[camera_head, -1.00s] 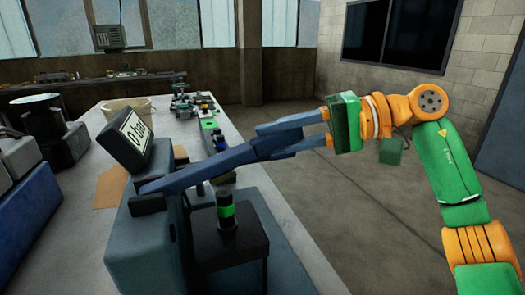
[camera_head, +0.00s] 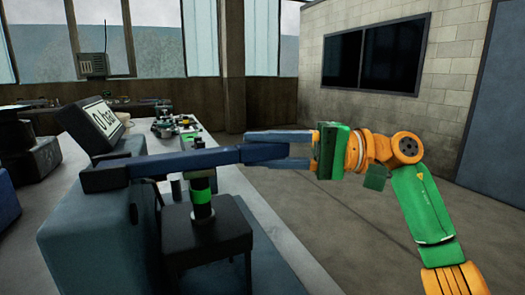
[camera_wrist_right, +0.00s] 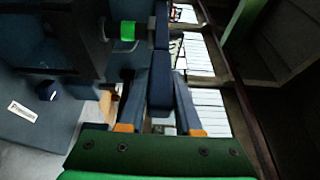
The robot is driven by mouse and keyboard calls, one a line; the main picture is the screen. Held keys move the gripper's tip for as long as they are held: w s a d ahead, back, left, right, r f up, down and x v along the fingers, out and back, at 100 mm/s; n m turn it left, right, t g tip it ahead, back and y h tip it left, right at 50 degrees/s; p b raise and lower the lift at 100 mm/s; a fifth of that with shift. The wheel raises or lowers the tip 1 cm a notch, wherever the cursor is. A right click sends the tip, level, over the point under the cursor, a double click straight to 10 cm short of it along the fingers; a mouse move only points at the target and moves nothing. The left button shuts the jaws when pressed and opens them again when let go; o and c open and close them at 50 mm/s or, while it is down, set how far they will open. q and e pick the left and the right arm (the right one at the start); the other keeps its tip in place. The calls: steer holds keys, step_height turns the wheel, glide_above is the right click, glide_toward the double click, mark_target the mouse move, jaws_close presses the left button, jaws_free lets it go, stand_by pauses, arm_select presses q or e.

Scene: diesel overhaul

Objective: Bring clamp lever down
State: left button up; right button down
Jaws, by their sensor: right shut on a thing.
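The clamp lever (camera_head: 190,163) is a long dark blue bar. It runs from a pivot block on the blue-grey test stand (camera_head: 95,235) rightward and is close to level, rising slightly toward its free end. My right gripper (camera_head: 270,151) is shut on that free end. In the right wrist view the lever (camera_wrist_right: 160,85) lies between the two fingers of my gripper (camera_wrist_right: 158,90). A dark cylindrical part with a green band (camera_head: 202,197) stands upright on the stand's black block (camera_head: 207,238), below the lever. My left gripper is out of view.
A tilted display (camera_head: 93,122) reading "0 bar" sits on the stand. Several small parts (camera_head: 178,127) lie farther back on the bench. The floor (camera_head: 360,220) right of the bench is clear around my right arm.

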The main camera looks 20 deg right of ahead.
mark_target(288, 153)
steer(key=shift+a+f, duration=0.1)
steer(key=shift+f, duration=0.25)
steer(key=c, duration=0.9)
jaws_free()
steer(key=shift+o, duration=1.4)
steer(key=shift+s+r, duration=0.15)
steer(key=shift+d, duration=0.45)
steer(key=v, duration=0.6)
steer(key=shift+s+d, duration=0.15)
steer(key=shift+d, duration=0.05)
steer(key=shift+a, duration=0.1)
